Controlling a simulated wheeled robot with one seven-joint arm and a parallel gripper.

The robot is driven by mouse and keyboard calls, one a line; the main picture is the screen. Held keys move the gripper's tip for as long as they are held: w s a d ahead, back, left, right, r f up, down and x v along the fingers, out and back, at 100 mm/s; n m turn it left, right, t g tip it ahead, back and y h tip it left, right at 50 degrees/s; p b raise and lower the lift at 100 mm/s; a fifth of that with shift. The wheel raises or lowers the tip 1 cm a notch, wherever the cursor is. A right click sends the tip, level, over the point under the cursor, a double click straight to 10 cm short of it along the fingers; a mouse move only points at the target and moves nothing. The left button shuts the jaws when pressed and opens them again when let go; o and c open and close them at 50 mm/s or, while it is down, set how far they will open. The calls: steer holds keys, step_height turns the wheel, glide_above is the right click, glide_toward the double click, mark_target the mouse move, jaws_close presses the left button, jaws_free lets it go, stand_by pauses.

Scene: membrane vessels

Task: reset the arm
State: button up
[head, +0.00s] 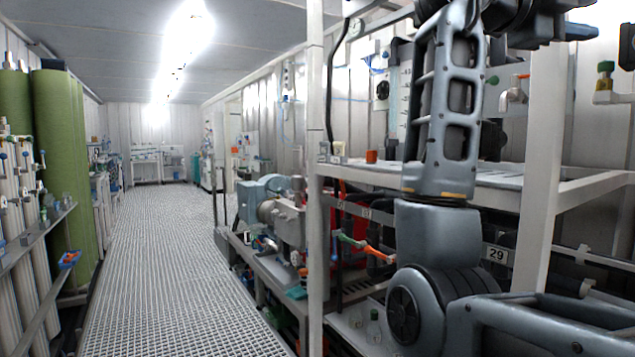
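My arm rises on the right side of the head view, bent at a large dark joint low in the picture. Its upper link stands upright in front of the white shelf frame (542,160). My gripper (580,32) is at the top right, partly cut off by the top edge, and points to the right. I cannot make out a gap between its fingers or anything held. It is above the shelf level, near the upright post; I cannot tell whether it touches anything.
A grated walkway (165,255) runs clear to the back wall. Green vertical vessels (62,165) stand on the left. A pump (280,212) sits low at the centre. Taps (513,95) and pipes are near my arm.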

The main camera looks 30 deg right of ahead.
steer(key=w+a+f+n+t+h+p, duration=0.1)
steer(key=w+a+f+n+t, duration=0.1)
steer(key=w+f+n+t, duration=0.35)
steer(key=w+a+f+n+t, duration=0.1)
steer(key=w+f+n+t, duration=0.25)
steer(key=f+n, duration=0.4)
steer(key=w+a+f+n+t+h+p, duration=0.15)
steer(key=w+f+n+t, duration=0.3)
steer(key=f, duration=0.45)
steer(key=s+a+f+n+t+y, duration=0.1)
steer(key=a+f+n+t+y, duration=0.35)
steer(key=f, duration=0.55)
steer(key=a+f+n+t+y, duration=0.25)
steer(key=a+f+n, duration=0.35)
steer(key=f, duration=0.4)
steer(key=s+a+f+n+y+p, duration=0.1)
steer(key=s+a+f+n+y, duration=0.5)
steer(key=s, duration=0.3)
steer(key=s+a+f+n+y+p, duration=0.25)
steer(key=s+a+f+y, duration=0.2)
steer(key=s+f, duration=0.3)
steer(key=s+a+r+n+y, duration=0.1)
steer(key=s+a+r, duration=0.1)
steer(key=s, duration=0.9)
steer(key=s+a+r+n+y, duration=0.1)
steer(key=s+a, duration=0.4)
steer(key=s, duration=0.6)
steer(key=shift+r+p, duration=0.4)
steer(key=shift+r, duration=0.2)
